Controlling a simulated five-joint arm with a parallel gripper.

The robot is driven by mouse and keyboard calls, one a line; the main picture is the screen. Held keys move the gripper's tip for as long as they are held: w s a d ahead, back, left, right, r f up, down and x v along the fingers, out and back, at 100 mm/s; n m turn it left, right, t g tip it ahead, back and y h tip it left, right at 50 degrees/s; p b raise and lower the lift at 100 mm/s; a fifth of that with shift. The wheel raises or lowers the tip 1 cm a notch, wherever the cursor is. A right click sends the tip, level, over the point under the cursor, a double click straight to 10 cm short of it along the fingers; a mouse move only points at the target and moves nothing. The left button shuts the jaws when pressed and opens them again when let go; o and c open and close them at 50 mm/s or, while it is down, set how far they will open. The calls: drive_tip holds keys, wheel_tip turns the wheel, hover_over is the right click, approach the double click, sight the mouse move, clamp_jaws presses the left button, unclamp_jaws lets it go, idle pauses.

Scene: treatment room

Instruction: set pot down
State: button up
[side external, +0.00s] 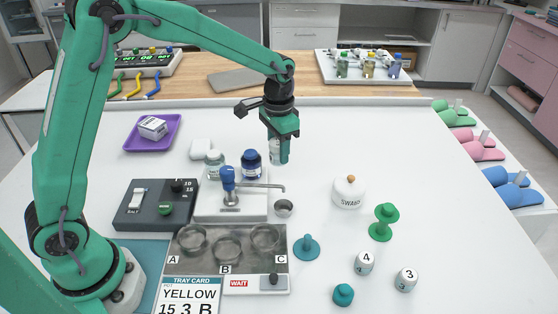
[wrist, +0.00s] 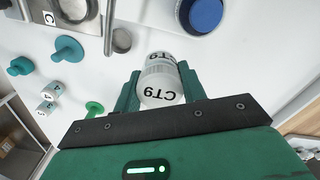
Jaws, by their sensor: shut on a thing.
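My gripper (side external: 279,150) is shut on a small clear pot with a white label (side external: 273,148). In the wrist view the pot (wrist: 160,80) reads CT9 and sits between the two green fingers of my gripper (wrist: 160,88). The pot is held right of a blue-capped bottle (side external: 251,164) on the white stand (side external: 230,208). In the side view a finger covers part of the pot. I cannot tell how far its base is from the table.
A clear jar (side external: 214,164) stands beside the blue-capped bottle. A small metal cup (side external: 283,208) lies under the blue pump's spout. The steel plate (side external: 228,245) has wells A, B and C. A SWABS jar (side external: 349,192) and green spools stand right. The white table behind them is clear.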

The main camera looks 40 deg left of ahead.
drive_tip(key=s+a+r+n, duration=0.3)
drive_tip(key=s+a+r, duration=0.2)
drive_tip(key=s+r, duration=0.1)
drive_tip(key=shift+s+r+n, duration=0.3)
drive_tip(key=shift+s+r, duration=0.05)
drive_tip(key=shift+r, duration=0.45)
drive_tip(key=shift+w, duration=0.1)
drive_tip(key=w+d+f+m, duration=0.1)
drive_tip(key=w+f, duration=0.1)
drive_tip(key=w+d+f+m, duration=0.1)
drive_tip(key=w+d+f, duration=0.1)
drive_tip(key=f, duration=0.1)
drive_tip(key=w+d+f+m, duration=0.1)
drive_tip(key=w+d+f, duration=0.1)
drive_tip(key=shift+w+f+m, duration=0.2)
drive_tip(key=shift+w+m, duration=0.05)
drive_tip(key=shift+m, duration=0.05)
drive_tip(key=shift+f, duration=5)
drive_tip(key=shift+f, duration=0.1)
drive_tip(key=o, duration=1)
drive_tip(key=shift+o, duration=0.3)
